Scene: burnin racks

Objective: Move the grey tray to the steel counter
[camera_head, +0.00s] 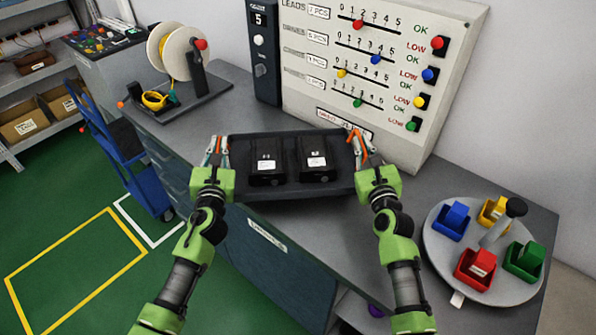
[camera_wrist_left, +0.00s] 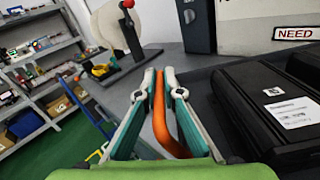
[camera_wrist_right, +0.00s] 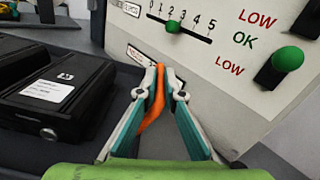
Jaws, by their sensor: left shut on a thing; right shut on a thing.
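The grey tray (camera_head: 292,189) is dark, with two black boxes (camera_head: 267,158) with white labels in it. It is at the grey counter (camera_head: 225,101), in front of the tall panel; whether it touches the top I cannot tell. My left gripper (camera_head: 216,152) is shut on the orange handle (camera_wrist_left: 160,115) at the tray's left end. My right gripper (camera_head: 358,148) is shut on the orange handle (camera_wrist_right: 152,108) at its right end. The boxes also show in both wrist views. The tray's underside is hidden.
A white panel (camera_head: 385,75) with sliders stands behind the tray. A spool stand (camera_head: 180,95) is at the left. A round carousel (camera_head: 490,285) with coloured bins is at the right. A blue cart (camera_head: 140,170) stands on the green floor, left of the counter.

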